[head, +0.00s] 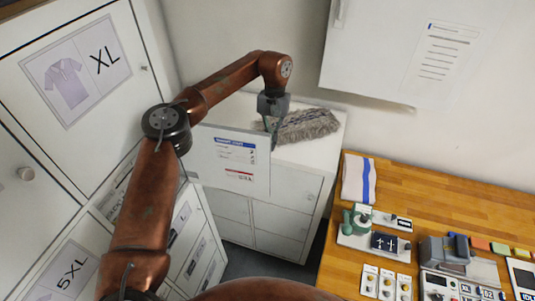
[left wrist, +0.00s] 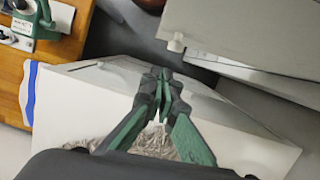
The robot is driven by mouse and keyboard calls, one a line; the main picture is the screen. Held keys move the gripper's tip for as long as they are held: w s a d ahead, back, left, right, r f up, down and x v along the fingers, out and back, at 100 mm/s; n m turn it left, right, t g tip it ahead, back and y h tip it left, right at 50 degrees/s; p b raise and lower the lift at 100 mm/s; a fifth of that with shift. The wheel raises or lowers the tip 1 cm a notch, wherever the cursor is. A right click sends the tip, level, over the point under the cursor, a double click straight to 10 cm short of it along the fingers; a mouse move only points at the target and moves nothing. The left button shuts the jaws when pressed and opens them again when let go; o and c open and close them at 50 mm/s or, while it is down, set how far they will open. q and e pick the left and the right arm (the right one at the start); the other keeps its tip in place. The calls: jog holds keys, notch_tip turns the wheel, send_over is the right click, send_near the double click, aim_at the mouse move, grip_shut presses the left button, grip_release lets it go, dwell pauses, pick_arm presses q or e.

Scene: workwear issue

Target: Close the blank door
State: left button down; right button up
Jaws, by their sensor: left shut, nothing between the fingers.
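A white door panel (head: 233,165) stands swung out from the left locker bank in the head view. The face turned to the head carries a blue-headed card and a red-marked label. In the left wrist view a plain white panel with a small knob (left wrist: 175,42) shows at top right, apparently the same door's other side. My left gripper (head: 272,126) is at the door's free upper edge, pointing down. Its fingers (left wrist: 160,88) are shut and empty; whether they touch the door I cannot tell. My right gripper is not in view.
Left lockers (head: 100,62) carry size labels such as XL and 5XL. A low white cabinet (head: 325,150) with a grey mop head (head: 305,125) on top stands behind the door. A wall cabinet (head: 385,45) hangs above. A wooden bench (head: 440,195) with several items is at right.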

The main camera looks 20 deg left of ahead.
aim_at(268, 156)
pick_arm(q)
jog(key=s, duration=0.2)
jog(key=s+f+p, duration=0.1)
jog(key=s, duration=0.1)
jog(key=shift+s+d+f+p, duration=0.15)
jog(key=shift+s+f+p, duration=0.05)
jog(key=shift+s+p, duration=0.1)
